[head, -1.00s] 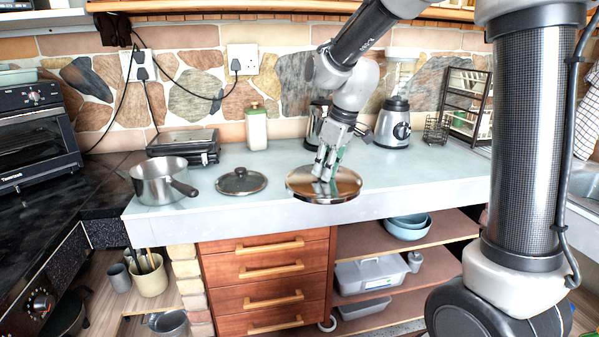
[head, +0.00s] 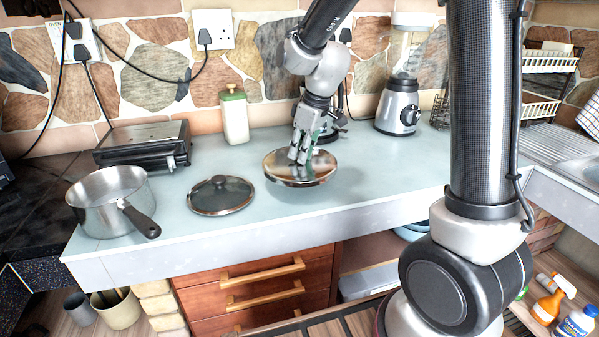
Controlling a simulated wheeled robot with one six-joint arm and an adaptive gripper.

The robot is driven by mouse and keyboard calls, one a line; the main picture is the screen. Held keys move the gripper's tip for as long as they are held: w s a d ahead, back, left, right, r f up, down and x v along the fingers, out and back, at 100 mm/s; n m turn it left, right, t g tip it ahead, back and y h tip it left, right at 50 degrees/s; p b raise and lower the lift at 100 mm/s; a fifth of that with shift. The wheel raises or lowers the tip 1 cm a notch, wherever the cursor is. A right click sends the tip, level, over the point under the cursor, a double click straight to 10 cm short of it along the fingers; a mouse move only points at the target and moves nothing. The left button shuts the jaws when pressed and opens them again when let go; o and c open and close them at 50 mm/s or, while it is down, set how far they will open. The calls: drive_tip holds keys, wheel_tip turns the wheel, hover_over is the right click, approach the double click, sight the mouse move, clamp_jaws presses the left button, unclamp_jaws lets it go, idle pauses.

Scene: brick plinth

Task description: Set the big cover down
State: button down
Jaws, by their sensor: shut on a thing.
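The big cover (head: 318,174) is a round, shiny, bronze-toned lid held roughly level by my gripper (head: 300,155). My gripper points down and is shut on the middle of the cover; the fingers hide what they grip. The cover is over the pale blue worktop (head: 370,187), right of a smaller dark glass lid (head: 221,197).
A steel saucepan (head: 95,200) stands at the left with its handle toward the front. A sandwich press (head: 140,145), a cream canister (head: 235,115) and a blender (head: 397,105) stand along the back. The worktop right of the cover is clear.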

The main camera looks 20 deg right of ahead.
sight(302, 169)
drive_tip(key=shift+f, duration=2.85)
drive_tip(key=c, duration=1.3)
unclamp_jaws()
drive_tip(key=shift+f, duration=0.15)
drive_tip(key=shift+c, duration=0.2)
drive_tip(key=v, duration=1.1)
drive_tip(key=shift+r, duration=0.25)
drive_tip(key=shift+s+d+r, duration=0.2)
drive_tip(key=shift+s+r, duration=0.05)
drive_tip(key=shift+r, duration=0.25)
drive_tip(key=s+d+r+m, duration=0.1)
drive_tip(key=s+d+m, duration=0.2)
drive_tip(key=s, duration=0.5)
drive_tip(key=s+d+r+m+t+h, duration=0.1)
drive_tip(key=s+d+r+m, duration=0.1)
drive_tip(key=s+d, duration=0.3)
drive_tip(key=s+d+r+m+t+h, duration=0.1)
drive_tip(key=s+d+m, duration=0.3)
drive_tip(key=s, duration=0.6)
drive_tip(key=shift+s+r, duration=0.35)
drive_tip(key=shift+r, duration=0.1)
